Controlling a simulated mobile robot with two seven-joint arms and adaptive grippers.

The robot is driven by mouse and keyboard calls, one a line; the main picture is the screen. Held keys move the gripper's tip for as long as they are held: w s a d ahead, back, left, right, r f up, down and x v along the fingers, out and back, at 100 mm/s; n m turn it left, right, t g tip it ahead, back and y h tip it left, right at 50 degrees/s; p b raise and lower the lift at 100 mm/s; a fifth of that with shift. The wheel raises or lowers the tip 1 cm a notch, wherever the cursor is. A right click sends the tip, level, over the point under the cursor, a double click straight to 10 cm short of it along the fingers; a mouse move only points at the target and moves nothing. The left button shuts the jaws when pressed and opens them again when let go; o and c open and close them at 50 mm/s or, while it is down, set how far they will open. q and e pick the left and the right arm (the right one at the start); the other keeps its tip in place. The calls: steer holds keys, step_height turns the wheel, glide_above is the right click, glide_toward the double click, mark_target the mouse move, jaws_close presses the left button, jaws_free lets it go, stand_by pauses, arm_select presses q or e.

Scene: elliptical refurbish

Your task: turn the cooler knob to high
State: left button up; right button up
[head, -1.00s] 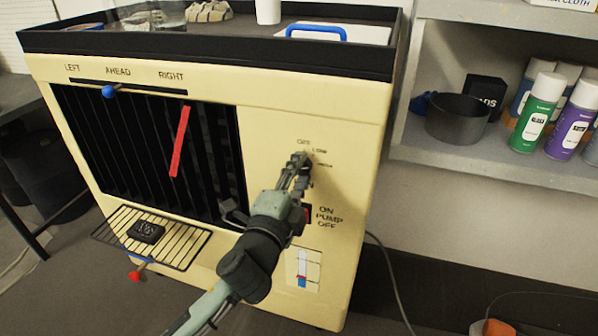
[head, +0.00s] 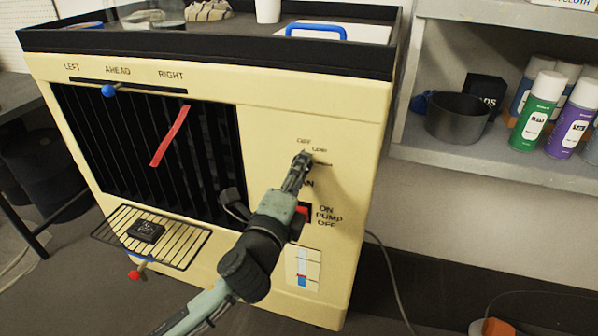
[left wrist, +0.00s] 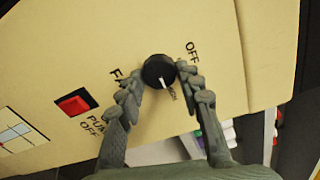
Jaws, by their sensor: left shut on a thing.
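The cooler (head: 262,130) is a cream cabinet with a dark grille. Its round black knob (left wrist: 158,71) shows in the left wrist view, with a white pointer line slanting down toward a small, partly hidden label that seems to read HIGH. The OFF label (left wrist: 192,52) is to the right of the knob. My left gripper (left wrist: 160,76) is shut on the knob, one finger on each side. In the head view my left gripper (head: 301,160) covers the knob. My right gripper is not in view.
The red pump switch (head: 302,211) sits below the knob, close beside my left arm. A red ribbon (head: 169,136) hangs at the grille. A wire rack (head: 178,247) juts out below. A shelf (head: 420,152) with spray cans stands at right.

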arm_select(q)
steer(key=o, duration=1.2)
steer(key=shift+c, duration=0.2)
steer(key=v, duration=1.2)
